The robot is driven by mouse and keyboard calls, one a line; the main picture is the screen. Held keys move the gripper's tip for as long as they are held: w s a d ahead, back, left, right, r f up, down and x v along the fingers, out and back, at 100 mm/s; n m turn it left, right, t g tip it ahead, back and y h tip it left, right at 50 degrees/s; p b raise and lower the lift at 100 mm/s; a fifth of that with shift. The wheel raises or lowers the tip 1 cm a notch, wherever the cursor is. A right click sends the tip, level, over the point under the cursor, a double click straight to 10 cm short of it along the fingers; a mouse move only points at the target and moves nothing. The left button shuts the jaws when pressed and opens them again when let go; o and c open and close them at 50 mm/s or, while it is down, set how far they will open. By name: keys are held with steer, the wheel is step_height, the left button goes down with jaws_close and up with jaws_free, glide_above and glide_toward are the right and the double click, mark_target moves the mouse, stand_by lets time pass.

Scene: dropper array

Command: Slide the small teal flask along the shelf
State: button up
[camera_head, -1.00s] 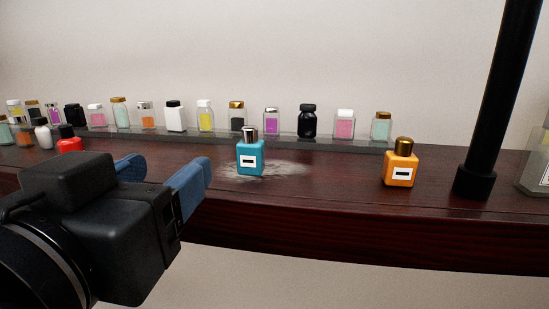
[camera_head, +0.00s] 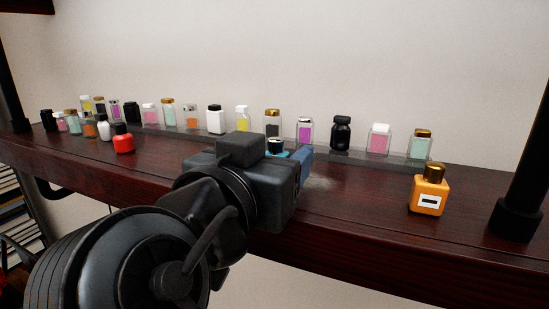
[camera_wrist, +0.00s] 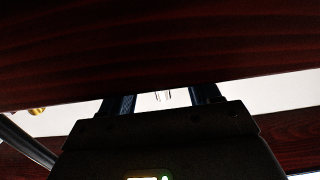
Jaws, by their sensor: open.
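The small teal flask (camera_head: 276,147) stands on the dark wooden shelf (camera_head: 345,208). In the head view only its dark, shiny cap and a sliver of teal show; my gripper hides the rest. My gripper (camera_head: 292,158) is open at the flask, one blue finger just right of it in the picture. I cannot tell whether a finger touches it. In the wrist view the two fingers (camera_wrist: 164,101) are apart at the shelf's wooden edge, with a pale patch between them; the flask cannot be made out there.
An orange flask with a gold cap (camera_head: 429,190) stands to the right, before a black post (camera_head: 524,170). A row of small bottles lines a glass ledge (camera_head: 395,158) behind. A red bottle (camera_head: 123,141) stands at left. Bare shelf lies between my gripper and the orange flask.

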mark_target(177, 162)
steer(key=shift+w+d, duration=0.1)
steer(key=shift+w, duration=0.15)
steer(key=c, duration=1)
steer(key=shift+w+a+b, duration=0.7)
steer(key=shift+w+a, duration=0.2)
steer(key=shift+a, duration=1.6)
steer(key=shift+w+a+b, duration=0.65)
steer(key=shift+w+a, duration=0.25)
steer(key=shift+a, duration=1.65)
steer(key=shift+w+a+b, duration=0.7)
steer(key=shift+w+a, duration=0.2)
steer(key=shift+a, duration=1.6)
steer(key=shift+c, duration=0.2)
steer(key=o, duration=1.1)
